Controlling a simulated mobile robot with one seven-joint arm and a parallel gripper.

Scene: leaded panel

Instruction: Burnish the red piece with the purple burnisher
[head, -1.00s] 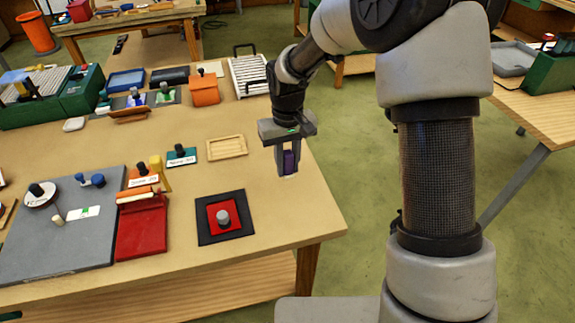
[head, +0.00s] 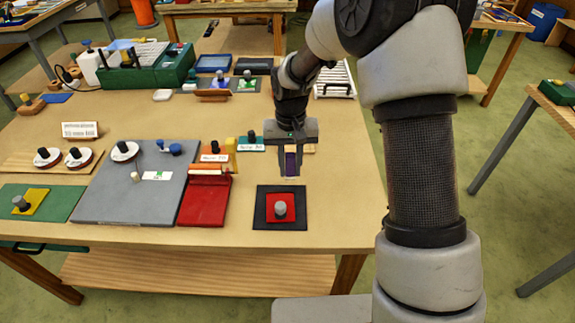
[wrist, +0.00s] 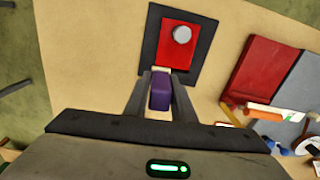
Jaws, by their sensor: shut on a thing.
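My gripper (head: 291,168) is shut on the purple burnisher (head: 291,162) and holds it pointing down, just behind the black mat. The burnisher also shows between the fingers in the wrist view (wrist: 160,92), with a pale tip at its far end. The red piece (head: 272,214) lies flat on the black mat (head: 262,194) near the table's front edge, with a grey round knob (head: 280,208) on it. In the wrist view the red piece (wrist: 168,48) lies beyond the burnisher's tip. Whether the tip touches the mat's edge I cannot tell.
A red block (head: 205,205) and a large grey slab (head: 120,205) lie left of the mat. A yellow piece on a green board (head: 60,207) is at the far left. Small labelled stands (head: 250,146) sit behind. The table right of the mat is clear.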

